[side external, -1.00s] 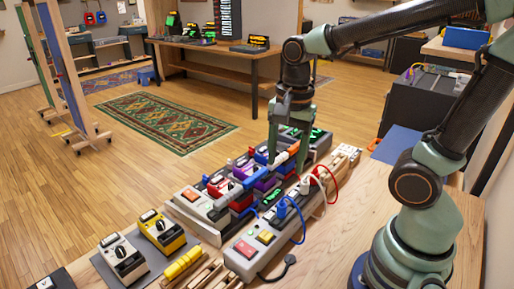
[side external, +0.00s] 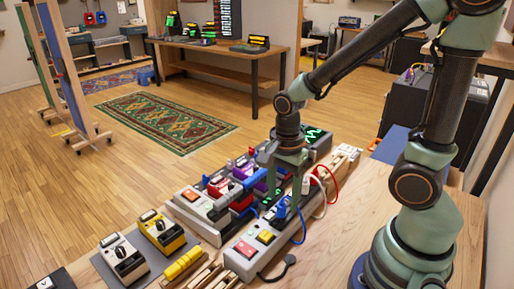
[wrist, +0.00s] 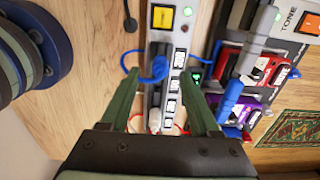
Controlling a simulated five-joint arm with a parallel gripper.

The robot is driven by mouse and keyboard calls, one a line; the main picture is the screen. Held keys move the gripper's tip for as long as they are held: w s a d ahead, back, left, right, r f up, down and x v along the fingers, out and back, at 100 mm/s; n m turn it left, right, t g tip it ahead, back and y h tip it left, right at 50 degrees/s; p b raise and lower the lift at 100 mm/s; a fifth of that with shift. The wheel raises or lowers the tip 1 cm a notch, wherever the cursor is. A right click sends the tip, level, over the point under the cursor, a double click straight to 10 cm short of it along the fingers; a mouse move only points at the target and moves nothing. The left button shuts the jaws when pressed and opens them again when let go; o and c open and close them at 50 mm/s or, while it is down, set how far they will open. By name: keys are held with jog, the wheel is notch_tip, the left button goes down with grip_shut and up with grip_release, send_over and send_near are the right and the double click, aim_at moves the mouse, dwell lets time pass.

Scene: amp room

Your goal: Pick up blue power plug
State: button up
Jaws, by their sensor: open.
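The blue power plug (side external: 282,210) stands in the grey power strip (side external: 240,262) on the workbench, with a blue cable curving from it. In the wrist view the blue plug (wrist: 160,68) sits on the strip just beyond and between my fingertips. My gripper (side external: 283,172) points down over the strip, close above the plug. Its two green fingers (wrist: 161,85) are open on either side of the strip, with nothing between them held. In the side view the fingers partly overlap the pedals behind.
A white plug (side external: 305,185) with a red and a white cable is close by on the strip. A pedalboard (side external: 190,205) with several coloured pedals and blue jacks lies alongside. Yellow and cream pedals (side external: 122,258) stand at the front left. The bench right of the strip is mostly clear.

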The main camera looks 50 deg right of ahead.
aim_at(282, 201)
jog(key=shift+a+f, duration=0.1)
jog(key=shift+f, duration=1.6)
grip_shut()
jog(key=shift+r, duration=0.15)
